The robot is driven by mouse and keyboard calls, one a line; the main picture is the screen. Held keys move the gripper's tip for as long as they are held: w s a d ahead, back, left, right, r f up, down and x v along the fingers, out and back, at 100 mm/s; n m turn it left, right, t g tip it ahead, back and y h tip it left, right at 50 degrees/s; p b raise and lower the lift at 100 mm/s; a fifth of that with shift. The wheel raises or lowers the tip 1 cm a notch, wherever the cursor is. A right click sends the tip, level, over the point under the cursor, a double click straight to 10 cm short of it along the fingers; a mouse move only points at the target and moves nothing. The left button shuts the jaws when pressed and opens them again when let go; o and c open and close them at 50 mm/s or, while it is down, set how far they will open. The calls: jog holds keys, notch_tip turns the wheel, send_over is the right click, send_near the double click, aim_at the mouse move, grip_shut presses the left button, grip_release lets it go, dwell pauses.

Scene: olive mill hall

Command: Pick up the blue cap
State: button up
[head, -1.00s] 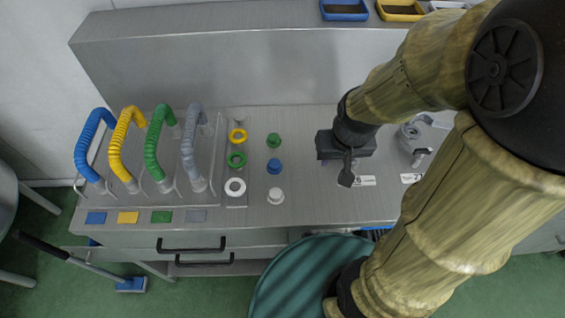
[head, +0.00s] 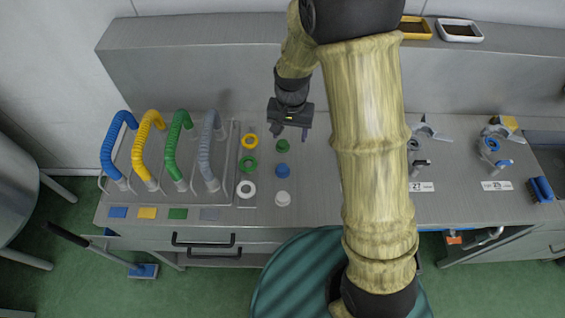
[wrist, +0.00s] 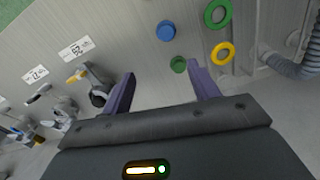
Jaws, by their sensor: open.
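The blue cap (head: 282,170) stands on the steel bench in a column of caps, between a green cap (head: 282,146) behind it and a white cap (head: 283,198) in front. It also shows in the wrist view (wrist: 166,30), beyond the fingertips. My gripper (head: 289,132) is open and empty, above the bench behind the green cap. In the wrist view my gripper's two purple fingers (wrist: 163,82) stand apart, with the green cap (wrist: 178,65) near the gap between them.
Left of the caps lie yellow (head: 250,141), green (head: 248,164) and white (head: 246,189) rings. Further left stand several coloured hoses on a rack (head: 162,192). Valve fittings (head: 416,160) with number labels stand to the right. A raised ledge (head: 220,60) runs behind.

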jog(key=shift+w+a+f, duration=0.25)
jog(key=shift+w+a, duration=0.1)
jog(key=shift+a, duration=0.4)
jog(key=shift+f, duration=0.1)
jog(key=p, duration=0.4)
send_over(283, 167)
notch_tip(283, 167, down, 12)
jog(key=shift+d, duration=0.15)
jog(key=shift+f, duration=0.1)
notch_tip(283, 167, down, 2)
jog(key=shift+s+p, duration=0.1)
jog(key=shift+p, duration=0.8)
jog(key=shift+a+f+p, duration=0.2)
jog(key=shift+f+p, duration=0.3)
jog(key=shift+f, duration=1)
